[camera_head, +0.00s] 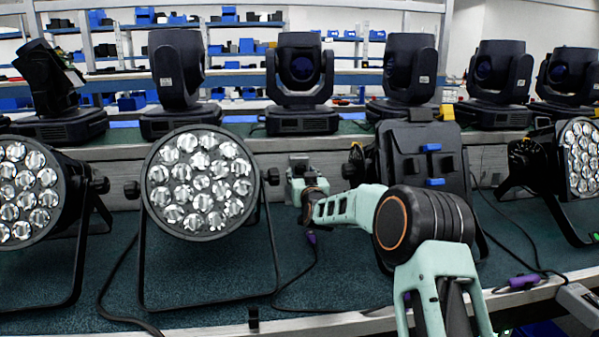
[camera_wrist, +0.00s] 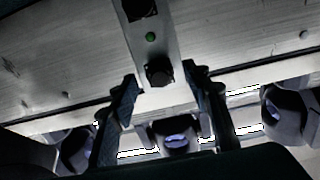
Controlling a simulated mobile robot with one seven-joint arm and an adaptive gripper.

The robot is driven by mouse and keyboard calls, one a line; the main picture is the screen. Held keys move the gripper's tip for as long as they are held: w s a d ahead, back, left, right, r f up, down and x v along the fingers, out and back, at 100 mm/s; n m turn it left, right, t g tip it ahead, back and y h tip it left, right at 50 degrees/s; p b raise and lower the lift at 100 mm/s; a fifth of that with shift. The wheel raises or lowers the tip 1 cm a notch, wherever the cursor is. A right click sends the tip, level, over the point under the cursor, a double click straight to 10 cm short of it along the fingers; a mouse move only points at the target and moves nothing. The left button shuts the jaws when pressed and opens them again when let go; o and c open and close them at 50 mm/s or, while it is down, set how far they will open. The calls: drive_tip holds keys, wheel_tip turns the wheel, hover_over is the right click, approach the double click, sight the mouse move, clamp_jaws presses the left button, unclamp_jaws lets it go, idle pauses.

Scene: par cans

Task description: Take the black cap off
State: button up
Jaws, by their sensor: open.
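My gripper (camera_wrist: 160,80) is open, with one dark finger on each side of the cap. The cap shows in the gap near the fingertips. I cannot tell whether either finger touches it. In the head view my mint arm reaches left to the wrist, between two par cans; the fingers and the cap cannot be made out there.
A par can (camera_head: 202,182) with clustered lenses stands left of my wrist. Another par can (camera_head: 425,160) stands turned away behind my arm. Moving-head lights (camera_head: 302,85) line the raised shelf behind. Cables with purple plugs (camera_head: 524,282) lie on the dark green bench top (camera_head: 330,285).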

drive_tip(key=shift+b, duration=0.3)
idle(0.4)
clamp_jaws()
idle(0.3)
drive_tip(key=s+d+b, duration=0.1)
drive_tip(key=s+b, duration=0.1)
drive_tip(key=s, duration=0.4)
drive_tip(key=shift+d+b, duration=0.15)
drive_tip(key=shift+b, duration=0.25)
idle(0.6)
drive_tip(key=shift+r, duration=0.1)
idle(0.3)
